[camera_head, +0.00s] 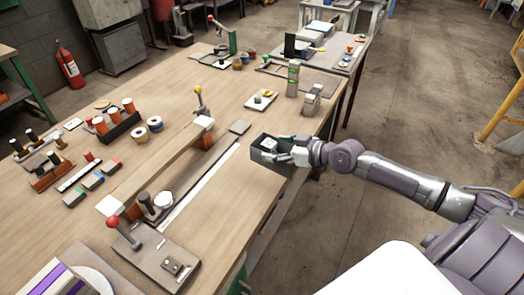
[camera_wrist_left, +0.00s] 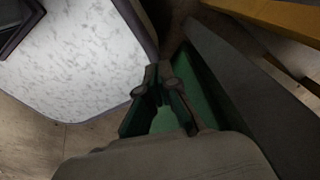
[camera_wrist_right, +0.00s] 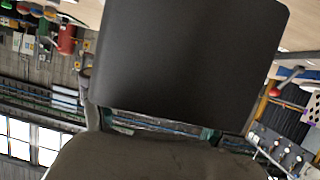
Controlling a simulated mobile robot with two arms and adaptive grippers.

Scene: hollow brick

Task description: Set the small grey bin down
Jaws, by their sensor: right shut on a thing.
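The small grey bin (camera_head: 258,157) is a dark open-topped box at the right edge of the wooden workbench in the head view. A small light object shows inside it. My right gripper (camera_head: 284,153) is shut on the bin at its right side, the arm reaching in from the right. I cannot tell whether the bin's underside touches the bench. In the right wrist view a flat dark face of the bin (camera_wrist_right: 190,60) fills the middle, hiding what lies beyond. My left gripper (camera_wrist_left: 160,75) shows only in the left wrist view, its fingers close together and empty.
A long raised wooden strip (camera_head: 160,165) lies left of the bin, with a small grey plate (camera_head: 240,127) behind it. Bare bench lies in front of the bin.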

